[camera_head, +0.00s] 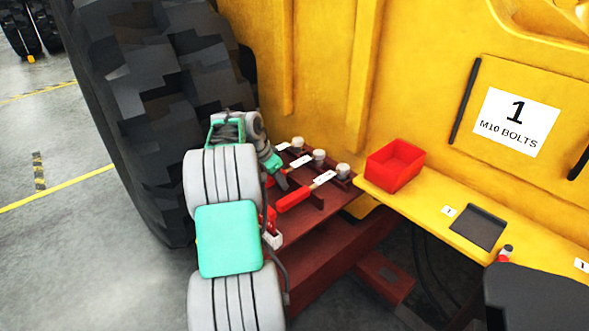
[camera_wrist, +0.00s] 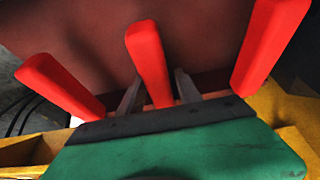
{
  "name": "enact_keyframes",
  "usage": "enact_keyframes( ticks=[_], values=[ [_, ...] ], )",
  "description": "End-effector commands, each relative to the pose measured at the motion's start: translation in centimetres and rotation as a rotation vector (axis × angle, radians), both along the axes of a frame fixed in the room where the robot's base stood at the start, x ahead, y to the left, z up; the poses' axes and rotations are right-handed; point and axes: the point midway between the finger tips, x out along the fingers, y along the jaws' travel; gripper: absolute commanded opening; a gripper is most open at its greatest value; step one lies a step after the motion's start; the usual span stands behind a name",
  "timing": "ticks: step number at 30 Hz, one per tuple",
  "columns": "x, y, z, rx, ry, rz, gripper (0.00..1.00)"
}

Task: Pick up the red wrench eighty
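Three red wrench handles show in the wrist view: a left one (camera_wrist: 58,85), a middle one (camera_wrist: 150,62) and a right one (camera_wrist: 268,45). My gripper (camera_wrist: 159,78) is open, with its two grey fingers on either side of the middle handle and gaps between. I cannot tell whether it touches. In the head view my gripper (camera_head: 282,184) is over the dark red rack (camera_head: 318,217), close to a red wrench handle (camera_head: 294,197). My arm partly hides another red handle. The labels are too small to read, so I cannot tell which wrench is eighty.
A red bin (camera_head: 396,166) stands on the yellow ledge (camera_head: 435,198) to the right, with a dark tray (camera_head: 479,228) further along. A large black tyre (camera_head: 160,110) stands left of my arm. The yellow wall (camera_head: 330,60) rises behind the rack.

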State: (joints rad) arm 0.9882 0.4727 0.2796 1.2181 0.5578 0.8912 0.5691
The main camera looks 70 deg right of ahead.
Motion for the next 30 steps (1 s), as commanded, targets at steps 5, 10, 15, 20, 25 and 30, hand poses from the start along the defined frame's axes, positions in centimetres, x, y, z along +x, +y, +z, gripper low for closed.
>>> enact_keyframes(
  ticks=[5,10,15,20,25,30],
  values=[
    [0.02,0.02,0.02,0.0,0.0,0.001,0.25],
    [0.03,0.02,0.03,0.0,0.0,0.001,0.12],
    [0.04,0.03,0.03,0.0,0.0,0.001,0.0],
    [0.04,0.03,0.03,0.0,0.0,0.001,0.0],
    [0.04,0.03,0.03,0.0,0.0,0.001,0.0],
    [0.05,0.04,0.04,0.0,0.0,0.001,0.0]
  ],
)
